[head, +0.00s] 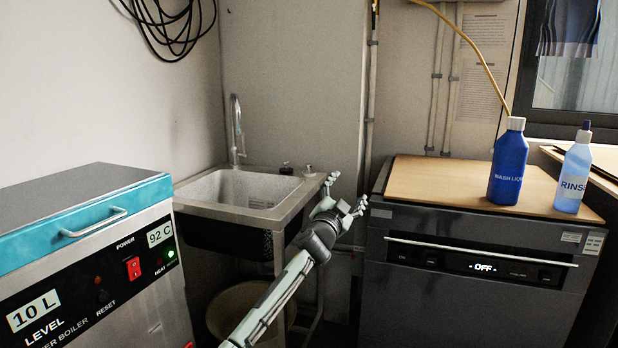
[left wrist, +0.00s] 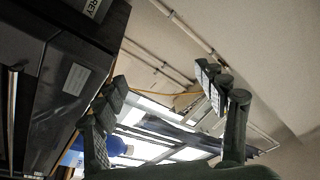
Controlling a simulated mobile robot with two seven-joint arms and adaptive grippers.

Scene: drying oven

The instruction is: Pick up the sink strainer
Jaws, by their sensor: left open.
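A small light-grey piece (head: 309,170) stands on the right rim of the sink (head: 189,203), near its back corner. It looks like the sink strainer, but it is too small to be sure. A small dark item (head: 286,168) sits to its left on the back rim. My left gripper (head: 347,192) is open and empty, just right of the sink's edge and apart from the light-grey piece. Its spread fingers also show in the left wrist view (left wrist: 160,88), with nothing between them; the strainer is not seen there. My right gripper is not in view.
A faucet (head: 236,128) rises behind the sink, and a bucket (head: 240,300) stands below. The boiler (head: 95,270) is at left. The dark washer (head: 470,285) at right carries a wash-liquid bottle (head: 507,165) and a rinse bottle (head: 573,170).

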